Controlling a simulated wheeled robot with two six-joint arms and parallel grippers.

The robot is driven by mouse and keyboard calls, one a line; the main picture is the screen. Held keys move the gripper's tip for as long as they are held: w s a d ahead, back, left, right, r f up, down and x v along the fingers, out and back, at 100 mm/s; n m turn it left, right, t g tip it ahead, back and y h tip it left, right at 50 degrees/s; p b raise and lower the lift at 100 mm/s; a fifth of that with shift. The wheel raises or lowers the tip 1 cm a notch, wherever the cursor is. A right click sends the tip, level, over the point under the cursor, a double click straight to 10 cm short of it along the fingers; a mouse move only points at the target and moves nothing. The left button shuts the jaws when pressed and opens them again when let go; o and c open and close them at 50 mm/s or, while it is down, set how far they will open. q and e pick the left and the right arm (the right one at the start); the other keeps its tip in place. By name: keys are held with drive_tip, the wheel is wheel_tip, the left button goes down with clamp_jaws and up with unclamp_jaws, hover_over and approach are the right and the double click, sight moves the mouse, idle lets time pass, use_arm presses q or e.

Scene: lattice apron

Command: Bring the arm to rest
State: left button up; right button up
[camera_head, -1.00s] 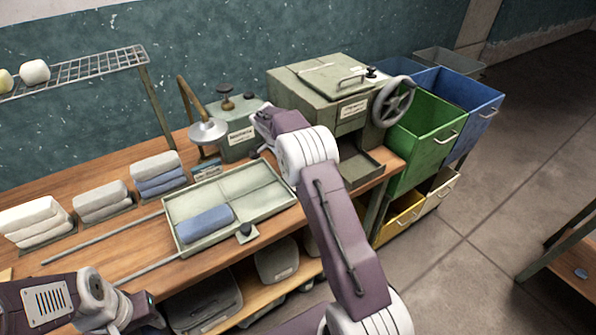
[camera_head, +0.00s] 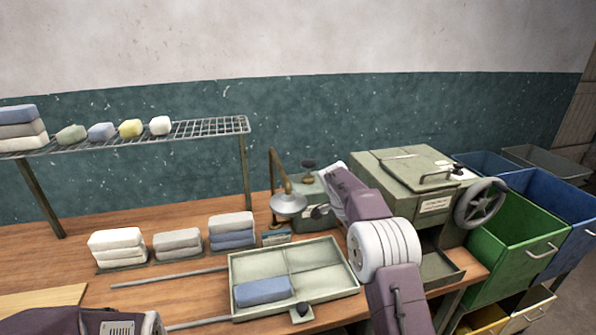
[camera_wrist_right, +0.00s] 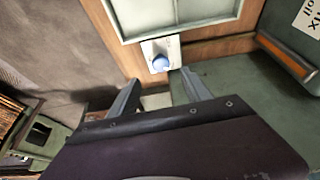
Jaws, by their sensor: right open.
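My right arm (camera_head: 372,225) comes in from the lower right of the head view and reaches over the bench toward the green-grey box with the knob. In the right wrist view my right gripper (camera_wrist_right: 160,82) has its two grey fingers apart, with nothing between them.
A divided tray (camera_head: 330,299) holds a folded blue cloth (camera_head: 263,290). Folded stacks (camera_head: 177,242) stand behind it. A press with a handwheel (camera_head: 481,204) stands right of my arm, before green (camera_head: 515,237) and blue bins.

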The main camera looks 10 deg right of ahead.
drive_tip(key=s+a+f+n+y, duration=0.1)
drive_tip(key=s+a+f+n, duration=0.1)
drive_tip(key=s+n, duration=0.3)
drive_tip(key=s+a+f+n+y, duration=0.2)
drive_tip(key=s+a+n, duration=0.3)
drive_tip(key=s, duration=0.7)
drive_tip(key=s+a+f+n+y, duration=0.1)
drive_tip(key=s+a+f+n, duration=0.2)
drive_tip(key=s+n, duration=0.3)
drive_tip(key=s+a, duration=0.1)
drive_tip(key=s, duration=0.2)
drive_tip(key=shift+f+n+t+y, duration=0.3)
drive_tip(key=shift+f+n+t, duration=0.1)
